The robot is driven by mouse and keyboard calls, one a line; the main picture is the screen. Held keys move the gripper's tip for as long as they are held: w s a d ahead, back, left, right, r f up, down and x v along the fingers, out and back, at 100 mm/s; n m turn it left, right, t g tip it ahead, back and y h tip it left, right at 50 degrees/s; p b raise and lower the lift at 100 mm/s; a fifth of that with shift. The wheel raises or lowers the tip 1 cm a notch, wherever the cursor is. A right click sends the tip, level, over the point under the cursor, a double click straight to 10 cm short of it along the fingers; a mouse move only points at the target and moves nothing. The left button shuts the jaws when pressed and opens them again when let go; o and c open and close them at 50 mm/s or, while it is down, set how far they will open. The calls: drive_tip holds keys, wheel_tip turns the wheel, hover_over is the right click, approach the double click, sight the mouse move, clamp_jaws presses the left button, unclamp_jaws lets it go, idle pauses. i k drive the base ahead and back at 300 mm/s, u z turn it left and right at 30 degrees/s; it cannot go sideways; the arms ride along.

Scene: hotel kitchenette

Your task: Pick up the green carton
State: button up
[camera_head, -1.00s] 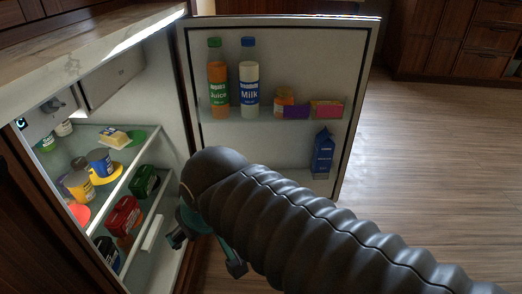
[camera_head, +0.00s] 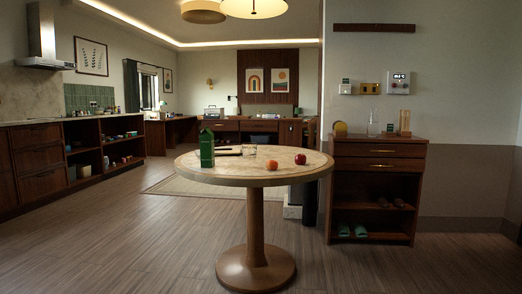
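A green carton (camera_head: 207,148) stands upright on the left part of a round table (camera_head: 238,175) with a pale top and one wooden pedestal. Nothing covers the carton from this side. It is some way off, across open floor. My gripper and arm are not in view.
An orange fruit (camera_head: 271,165), a red fruit (camera_head: 299,158), a glass (camera_head: 249,149) and a dark flat item (camera_head: 228,151) are on the table. A wooden cabinet (camera_head: 378,150) stands close at right, low shelving (camera_head: 105,146) at left. The floor in front is clear.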

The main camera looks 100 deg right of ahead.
sight(207, 137)
drive_tip(key=z, duration=3.25)
